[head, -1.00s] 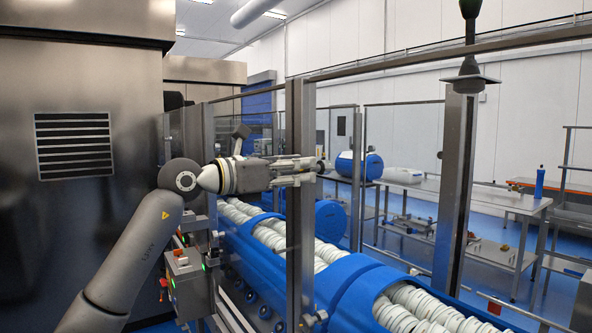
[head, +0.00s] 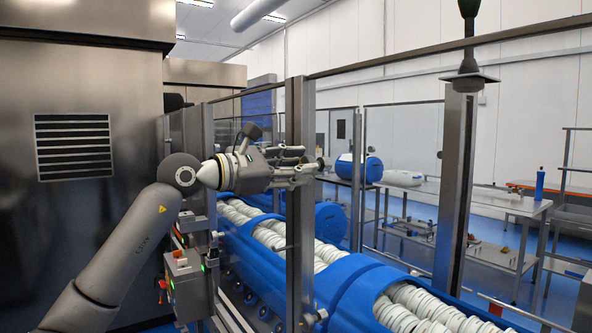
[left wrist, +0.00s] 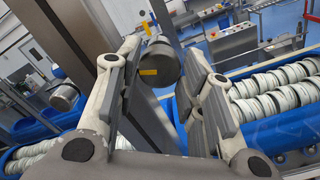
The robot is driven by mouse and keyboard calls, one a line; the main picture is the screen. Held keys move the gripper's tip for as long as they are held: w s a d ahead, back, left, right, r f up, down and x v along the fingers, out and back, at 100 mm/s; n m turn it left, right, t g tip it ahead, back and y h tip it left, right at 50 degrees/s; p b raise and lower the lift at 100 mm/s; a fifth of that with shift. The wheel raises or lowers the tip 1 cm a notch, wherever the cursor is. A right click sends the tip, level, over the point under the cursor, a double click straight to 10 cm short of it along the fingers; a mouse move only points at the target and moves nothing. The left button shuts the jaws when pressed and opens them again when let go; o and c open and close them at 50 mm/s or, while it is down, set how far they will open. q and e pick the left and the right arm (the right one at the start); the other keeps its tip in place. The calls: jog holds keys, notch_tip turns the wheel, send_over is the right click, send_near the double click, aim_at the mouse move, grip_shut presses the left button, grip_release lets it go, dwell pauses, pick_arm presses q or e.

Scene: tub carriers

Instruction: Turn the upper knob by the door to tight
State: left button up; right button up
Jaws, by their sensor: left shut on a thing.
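The upper knob (head: 324,164) is a small dark grey cylinder on the metal door post. In the left wrist view the knob (left wrist: 164,62) is a dark round body with a yellow mark on its left side. My left gripper (head: 313,166) reaches it from the left, and its fingers (left wrist: 160,55) stand on either side of the knob, shut on it. The fingers hide part of the knob in the head view. Any tight marking is too small to read. A lower knob (head: 319,316) shows further down the same post. My right gripper is not in view.
The metal post (head: 301,230) and clear panels stand before blue tub carriers (head: 357,290) filled with white rings. A control box (head: 188,285) with green lights sits below my left arm. A grey machine wall (head: 90,60) fills the left side.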

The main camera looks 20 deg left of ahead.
pick_arm(q)
jog(key=m+b, duration=0.1)
jog(key=m, duration=1.2)
jog(key=shift+f+m, duration=0.15)
jog(key=shift+m, duration=0.25)
dwell(0.3)
jog(key=o, duration=1)
jog(key=shift+o, duration=0.2)
jog(key=v, duration=1.2)
